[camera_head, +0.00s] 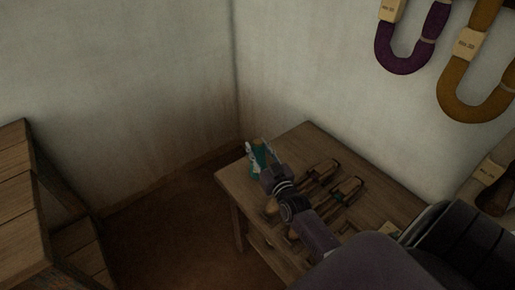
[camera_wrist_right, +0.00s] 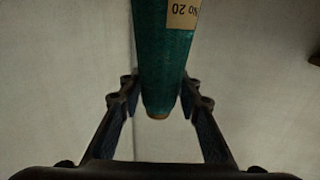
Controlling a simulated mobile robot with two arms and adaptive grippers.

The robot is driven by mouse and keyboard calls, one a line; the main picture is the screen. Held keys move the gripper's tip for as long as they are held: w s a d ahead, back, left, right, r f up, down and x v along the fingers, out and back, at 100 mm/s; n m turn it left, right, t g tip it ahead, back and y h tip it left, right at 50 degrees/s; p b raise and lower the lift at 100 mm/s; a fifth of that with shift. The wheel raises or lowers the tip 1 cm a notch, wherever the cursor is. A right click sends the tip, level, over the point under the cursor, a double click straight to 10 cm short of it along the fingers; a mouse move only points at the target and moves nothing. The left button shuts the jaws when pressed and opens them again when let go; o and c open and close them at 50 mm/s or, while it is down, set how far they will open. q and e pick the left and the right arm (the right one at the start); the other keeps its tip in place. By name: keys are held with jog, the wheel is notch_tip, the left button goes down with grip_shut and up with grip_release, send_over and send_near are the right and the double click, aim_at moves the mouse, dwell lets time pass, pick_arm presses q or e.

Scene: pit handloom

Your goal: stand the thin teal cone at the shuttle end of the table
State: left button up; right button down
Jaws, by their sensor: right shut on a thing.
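The thin teal cone (camera_head: 257,163) is at the far left corner of the wooden table (camera_head: 232,180), between the fingers of my right gripper (camera_head: 262,155). In the right wrist view the cone (camera_wrist_right: 163,75) shows teal thread, a paper label reading "No 20" and an orange-brown tip. The fingers of my right gripper (camera_wrist_right: 157,100) are closed on both sides of it near that tip. Whether the cone's base touches the table top is hidden. My left gripper is not in view.
Several wooden shuttles (camera_head: 346,188) lie on the table beside and under my right arm. Purple (camera_head: 402,62) and ochre (camera_head: 470,110) hanks hang on the wall at the right. A wooden shelf (camera_head: 22,200) stands at the left, with open floor between.

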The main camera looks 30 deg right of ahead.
jog(key=shift+f, duration=0.15)
jog(key=c, duration=1.4)
grip_release()
jog(key=shift+r, duration=0.2)
jog(key=shift+s+a+f, duration=0.1)
jog(key=shift+s, duration=0.25)
jog(key=s+a, duration=0.2)
jog(key=s, duration=0.9)
